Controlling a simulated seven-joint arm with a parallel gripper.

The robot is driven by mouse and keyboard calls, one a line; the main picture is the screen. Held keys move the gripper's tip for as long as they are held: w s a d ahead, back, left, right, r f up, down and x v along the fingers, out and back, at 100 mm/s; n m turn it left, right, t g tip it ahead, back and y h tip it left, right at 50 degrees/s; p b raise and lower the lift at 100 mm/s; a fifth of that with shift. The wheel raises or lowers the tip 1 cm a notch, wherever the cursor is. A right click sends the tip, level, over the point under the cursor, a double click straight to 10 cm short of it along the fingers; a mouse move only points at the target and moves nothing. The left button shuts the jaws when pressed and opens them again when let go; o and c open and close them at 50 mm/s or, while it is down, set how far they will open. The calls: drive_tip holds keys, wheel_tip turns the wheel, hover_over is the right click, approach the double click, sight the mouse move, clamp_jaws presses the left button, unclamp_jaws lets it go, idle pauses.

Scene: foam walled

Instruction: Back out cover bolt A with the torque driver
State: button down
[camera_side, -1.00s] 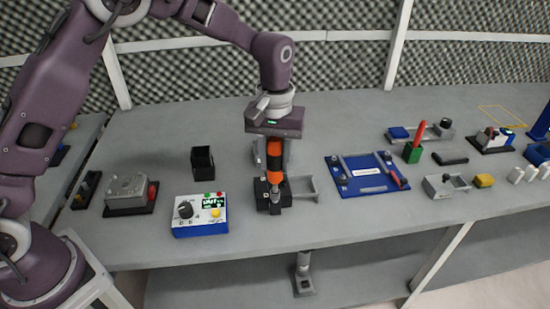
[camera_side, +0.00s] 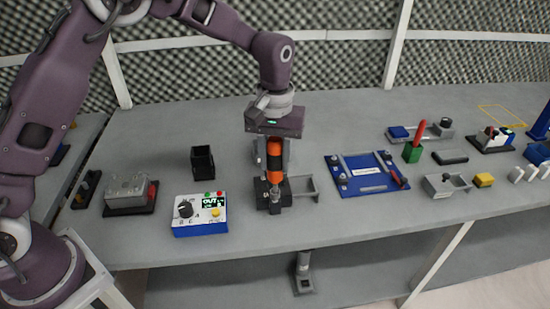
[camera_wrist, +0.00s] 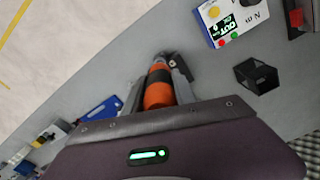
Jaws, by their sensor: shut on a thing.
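My gripper (camera_side: 274,150) is shut on the orange and black torque driver (camera_side: 275,167), which stands upright below it. The driver also shows in the wrist view (camera_wrist: 158,92), between the fingers. Its lower end is down at a dark block (camera_side: 264,200) near the front of the bench; whether the tip touches anything I cannot tell. Cover bolt A cannot be made out. A white and blue control box (camera_side: 200,217) to the left has a knob, buttons and a display reading "OUT"; it also shows in the wrist view (camera_wrist: 222,20).
A grey open bracket (camera_side: 304,188) sits right beside the driver. A black open box (camera_side: 202,162) and a grey housing on a dark base (camera_side: 130,193) are left. A blue plate (camera_side: 345,181) and several small parts lie right. Bare bench lies behind the driver.

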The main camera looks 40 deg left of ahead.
drive_tip(key=shift+f, duration=0.55)
drive_tip(key=shift+r, duration=0.45)
idle(0.8)
